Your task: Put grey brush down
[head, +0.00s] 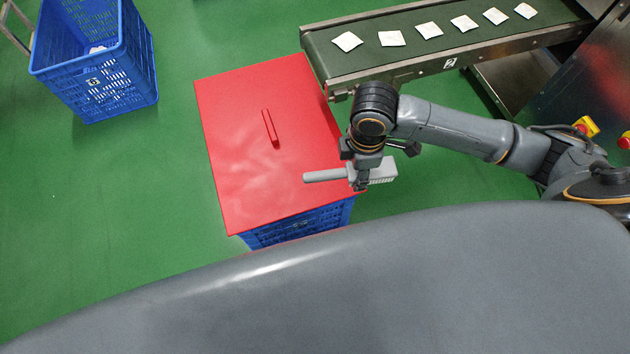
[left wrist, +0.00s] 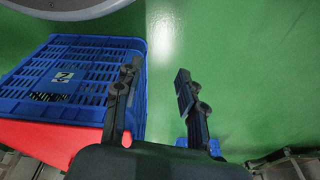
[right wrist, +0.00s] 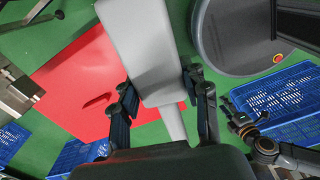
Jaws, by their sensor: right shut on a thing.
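The grey brush (head: 322,177) is held by my right gripper (head: 361,184) above the front right edge of the red lid (head: 232,130). Its handle points left and its block-shaped head points right in the head view. In the right wrist view, the brush (right wrist: 143,45) lies between the two fingers of my right gripper (right wrist: 160,98), which are shut on it. My left gripper (left wrist: 158,82) is open and empty in the left wrist view, beside a blue crate (left wrist: 100,42). It does not show in the head view.
The red lid, with a raised handle bar (head: 270,128), covers a blue crate (head: 300,227). An open blue crate (head: 125,85) stands at the upper left. A conveyor (head: 375,62) carries several white teabags. Green floor (head: 110,200) is free at left.

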